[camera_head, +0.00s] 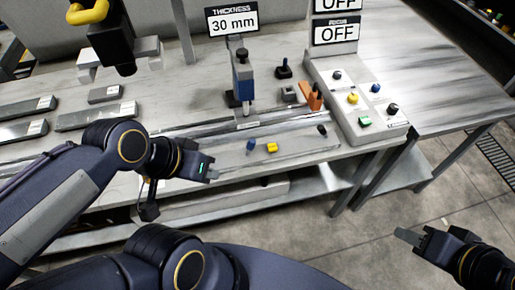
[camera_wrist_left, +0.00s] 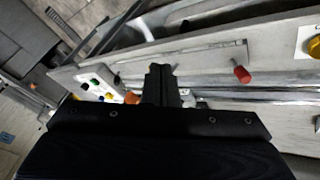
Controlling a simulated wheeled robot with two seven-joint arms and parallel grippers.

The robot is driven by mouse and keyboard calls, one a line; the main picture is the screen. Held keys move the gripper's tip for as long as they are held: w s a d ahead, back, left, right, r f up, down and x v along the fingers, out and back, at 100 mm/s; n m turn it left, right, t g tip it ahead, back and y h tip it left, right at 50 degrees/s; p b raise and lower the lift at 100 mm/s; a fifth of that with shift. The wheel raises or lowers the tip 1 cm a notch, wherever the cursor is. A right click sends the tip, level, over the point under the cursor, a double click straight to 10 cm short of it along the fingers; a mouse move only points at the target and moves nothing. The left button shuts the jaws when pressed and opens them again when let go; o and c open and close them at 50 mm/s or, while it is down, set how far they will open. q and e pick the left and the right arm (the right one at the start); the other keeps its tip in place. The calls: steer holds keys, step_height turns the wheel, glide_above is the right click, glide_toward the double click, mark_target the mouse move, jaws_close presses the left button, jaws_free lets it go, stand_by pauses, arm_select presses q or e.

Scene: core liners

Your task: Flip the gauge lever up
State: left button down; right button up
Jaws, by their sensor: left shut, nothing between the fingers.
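A front panel carries a blue knob (camera_head: 250,146), a yellow knob (camera_head: 272,148) and a black knob (camera_head: 322,130). A button box (camera_head: 348,120) stands at right under signs reading "OFF". An orange block (camera_head: 312,97) stands between gauge and box. Grey bars (camera_head: 95,117) lie at left.

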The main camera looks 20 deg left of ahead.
arm_select(q)
steer(key=w+d+f+m+g+y+b, duration=0.1)
steer(key=w+d+f+m+y+b, duration=0.1)
steer(key=w+d+m+y, duration=0.5)
steer(key=w+d+f+m+g+y+b, duration=0.1)
steer(key=w+d+f+m+y+b, duration=0.2)
steer(key=d+m, duration=0.8)
steer(key=w+f+m+y, duration=0.2)
steer(key=w+m+y, duration=0.1)
steer(key=m, duration=0.3)
steer(key=shift+w+g+y, duration=0.4)
steer(key=shift+y, duration=0.4)
